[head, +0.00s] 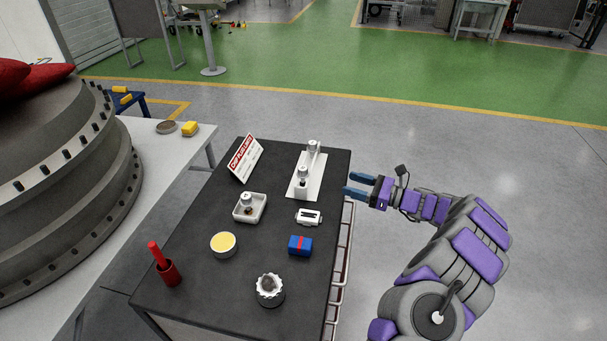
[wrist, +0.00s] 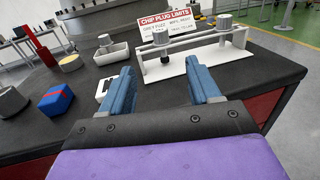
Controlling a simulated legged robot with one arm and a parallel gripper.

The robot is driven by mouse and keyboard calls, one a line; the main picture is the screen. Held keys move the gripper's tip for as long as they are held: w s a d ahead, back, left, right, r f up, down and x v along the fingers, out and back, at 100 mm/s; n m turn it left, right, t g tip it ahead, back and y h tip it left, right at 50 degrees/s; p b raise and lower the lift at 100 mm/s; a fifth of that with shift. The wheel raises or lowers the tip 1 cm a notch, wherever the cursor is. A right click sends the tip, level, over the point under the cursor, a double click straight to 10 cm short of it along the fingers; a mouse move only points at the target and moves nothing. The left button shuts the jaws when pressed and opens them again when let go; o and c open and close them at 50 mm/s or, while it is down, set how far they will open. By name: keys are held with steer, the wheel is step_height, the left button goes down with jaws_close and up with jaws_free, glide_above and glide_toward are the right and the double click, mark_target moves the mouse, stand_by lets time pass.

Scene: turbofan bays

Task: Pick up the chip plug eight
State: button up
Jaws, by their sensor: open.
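Small grey metal plugs show, but I cannot read a number on any, so I cannot tell which is plug eight. One plug (head: 312,147) is at the far end of a white stand (head: 293,190), and another plug (head: 303,175) is nearer on it. The wrist view shows these plugs too, the near one (wrist: 160,39) left and the far one (wrist: 224,24) right. A third plug (head: 247,198) is in a white tray (head: 243,218). My gripper (head: 353,184) is open and empty, its blue fingers pointing toward the stand from the right, apart from it.
Floor is clear right of the cart.

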steer(key=b, duration=0.2)
glide_toward(307, 172)
steer(key=x, duration=0.6)
steer(key=shift+w+a+f, duration=0.1)
steer(key=shift+w+a, duration=0.1)
steer(key=shift+w, duration=0.2)
steer(key=shift+b+x, duration=1)
steer(key=shift+x, duration=1.55)
steer(key=shift+s+a, duration=0.1)
steer(key=shift+s, duration=0.05)
steer(key=shift+c, duration=0.4)
steer(key=c, duration=0.9)
steer(key=shift+o, duration=0.2)
